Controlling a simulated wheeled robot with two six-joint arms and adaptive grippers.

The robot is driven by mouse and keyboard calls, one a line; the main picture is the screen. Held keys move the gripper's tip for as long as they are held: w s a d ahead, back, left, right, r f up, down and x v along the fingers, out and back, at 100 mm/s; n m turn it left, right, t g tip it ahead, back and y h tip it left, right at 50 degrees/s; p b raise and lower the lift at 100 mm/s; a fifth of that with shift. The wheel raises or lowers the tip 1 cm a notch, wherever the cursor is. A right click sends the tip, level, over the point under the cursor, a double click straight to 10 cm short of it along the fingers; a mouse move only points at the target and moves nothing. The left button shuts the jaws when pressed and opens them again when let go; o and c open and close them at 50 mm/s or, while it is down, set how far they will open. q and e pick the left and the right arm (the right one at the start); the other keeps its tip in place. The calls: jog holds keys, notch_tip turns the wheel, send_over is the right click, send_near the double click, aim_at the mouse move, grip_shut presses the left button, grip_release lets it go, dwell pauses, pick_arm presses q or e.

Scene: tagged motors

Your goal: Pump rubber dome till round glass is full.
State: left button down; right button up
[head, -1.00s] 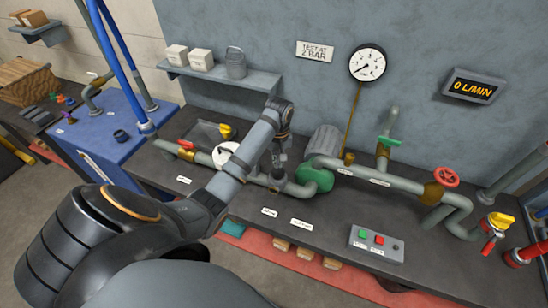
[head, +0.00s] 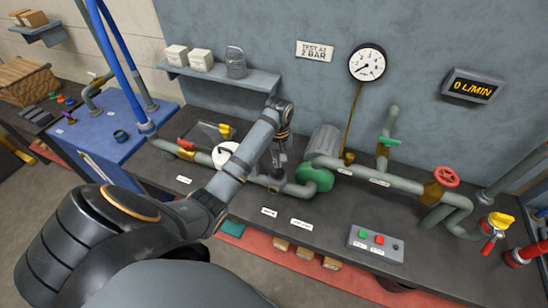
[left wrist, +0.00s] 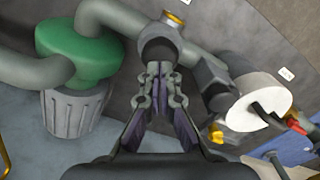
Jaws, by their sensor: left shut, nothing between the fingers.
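My left gripper (head: 279,172) is shut and empty over the pipe left of the green pump (head: 317,179). In the left wrist view its fingertips (left wrist: 158,68) are together, just below a grey pipe fitting (left wrist: 160,42) in the picture; I cannot tell if they touch it. A small round brass-rimmed piece (left wrist: 175,18) sits beyond that fitting; I cannot tell if it is the round glass or how full it is. I cannot make out the rubber dome for certain. A white round drum (left wrist: 262,92) with a black handle lies to the right. My right gripper is not in view.
The pipe run crosses the dark bench, with a red handwheel (head: 446,177) and a green valve handle (head: 389,141). A button box (head: 376,243) stands at the bench front. The wall gauge (head: 367,63) points low, and the display (head: 472,88) reads 0 L/MIN.

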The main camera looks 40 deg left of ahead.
aim_at(278, 170)
pick_arm(q)
jog(key=shift+f, duration=0.2)
jog(key=shift+f, duration=1.5)
notch_tip(278, 170, up, 4)
jog(key=p, duration=0.5)
jog(key=shift+f, duration=0.35)
jog(key=shift+f, duration=0.25)
